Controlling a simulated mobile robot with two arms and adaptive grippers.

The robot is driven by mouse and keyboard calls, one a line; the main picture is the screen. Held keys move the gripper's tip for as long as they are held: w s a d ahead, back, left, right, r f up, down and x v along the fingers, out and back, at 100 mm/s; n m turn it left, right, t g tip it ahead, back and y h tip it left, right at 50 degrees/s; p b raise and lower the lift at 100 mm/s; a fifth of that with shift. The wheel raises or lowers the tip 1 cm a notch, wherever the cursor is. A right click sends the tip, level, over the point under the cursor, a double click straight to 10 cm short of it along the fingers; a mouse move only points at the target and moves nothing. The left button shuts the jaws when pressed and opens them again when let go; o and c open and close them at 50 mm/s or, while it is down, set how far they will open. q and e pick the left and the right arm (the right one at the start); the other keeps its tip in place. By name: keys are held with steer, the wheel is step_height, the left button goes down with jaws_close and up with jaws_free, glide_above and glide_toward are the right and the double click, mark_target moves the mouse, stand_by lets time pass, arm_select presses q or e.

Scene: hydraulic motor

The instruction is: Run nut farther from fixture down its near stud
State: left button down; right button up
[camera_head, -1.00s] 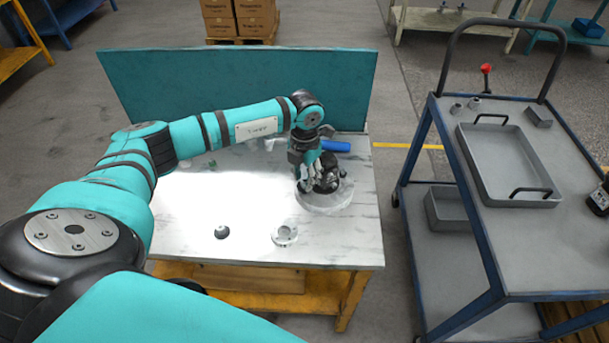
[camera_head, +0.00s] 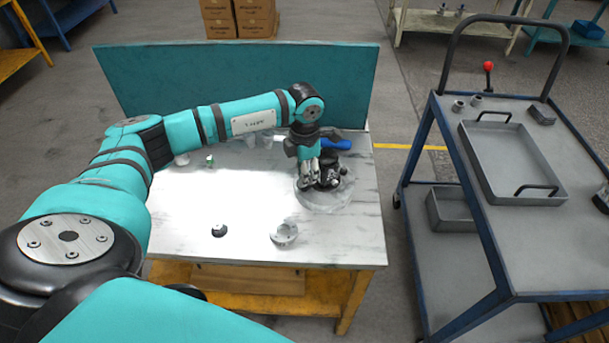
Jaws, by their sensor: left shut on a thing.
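The fixture (camera_head: 328,198) is a pale round base near the right side of the white table, with a dark assembly (camera_head: 329,172) on it. My left gripper (camera_head: 310,184) points down at the left side of the dark assembly. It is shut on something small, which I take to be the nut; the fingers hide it. The studs cannot be made out at this size. My right gripper is not in view.
A blue cylinder (camera_head: 336,144) lies behind the fixture. A small dark-based part (camera_head: 219,230) and a grey metal part (camera_head: 284,235) stand at the table's front. A blue cart (camera_head: 465,206) with a grey tray (camera_head: 553,199) stands to the right. The table's left half is mostly clear.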

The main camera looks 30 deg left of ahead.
arm_select(q)
steer(key=m+b, duration=0.1)
steer(key=m, duration=0.1)
steer(key=shift+w+f+m+b, duration=0.1)
steer(key=shift+f+m+b, duration=0.05)
steer(key=shift+m+b, duration=0.5)
steer(key=shift+m, duration=0.65)
steer(key=c, duration=1.4)
jaws_free()
